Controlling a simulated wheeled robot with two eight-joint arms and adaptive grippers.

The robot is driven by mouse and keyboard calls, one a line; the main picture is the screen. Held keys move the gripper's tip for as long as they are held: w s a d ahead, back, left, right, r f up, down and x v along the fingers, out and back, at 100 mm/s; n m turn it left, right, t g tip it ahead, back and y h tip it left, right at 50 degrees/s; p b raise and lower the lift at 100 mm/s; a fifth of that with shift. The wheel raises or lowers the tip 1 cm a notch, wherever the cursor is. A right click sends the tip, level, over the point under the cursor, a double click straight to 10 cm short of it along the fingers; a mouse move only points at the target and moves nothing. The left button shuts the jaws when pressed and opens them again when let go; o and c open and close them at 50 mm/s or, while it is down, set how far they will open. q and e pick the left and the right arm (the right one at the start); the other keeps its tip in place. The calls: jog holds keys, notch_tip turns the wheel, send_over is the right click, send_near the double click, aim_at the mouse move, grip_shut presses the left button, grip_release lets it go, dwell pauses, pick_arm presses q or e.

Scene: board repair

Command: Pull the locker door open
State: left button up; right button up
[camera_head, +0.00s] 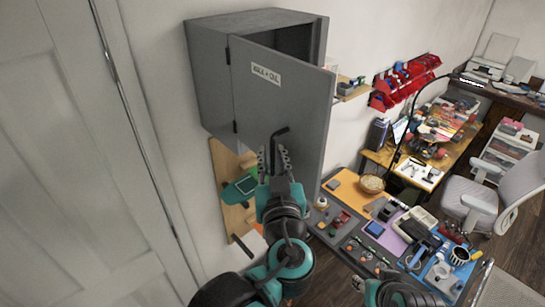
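The grey locker (207,75) hangs on the wall at the upper middle. Its door (300,105), with a white label, is hinged on the left and stands partly open; a dark gap shows above it, and most of the inside is hidden. My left gripper (274,158) is in front of the door's lower middle, its two fingers upright and apart at the tips. A black bent bar (280,132) rises between the fingers; I cannot tell whether it is fixed to the door or gripped.
Below and right of the door is a workbench (343,190) crowded with small parts and tools. A wooden panel with a green item (240,190) is on the wall below the locker. Red bins (405,80) and a grey chair (475,200) are at the right.

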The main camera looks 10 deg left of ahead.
dwell(0.3)
pick_arm(q)
jog(key=shift+s+d, duration=0.15)
jog(key=shift+s, duration=0.2)
jog(key=v, duration=1.1)
jog(key=shift+f, duration=0.2)
jog(key=a+f+m+g+h+b, duration=0.1)
jog(key=a+f+g+b, duration=0.2)
jog(key=f+b, duration=0.9)
jog(key=a+f+g+h+b, duration=0.2)
jog(key=a+f+b, duration=0.4)
jog(key=f, duration=2.3)
jog(key=a+f+m+g+h+b, duration=0.1)
jog(key=a+f+g+b, duration=0.3)
jog(key=f+b, duration=1.5)
notch_tip(320, 180, down, 2)
jog(key=shift+s+a+f+m+g, duration=0.25)
jog(key=shift+a+m+g, duration=0.1)
jog(key=shift+g, duration=0.25)
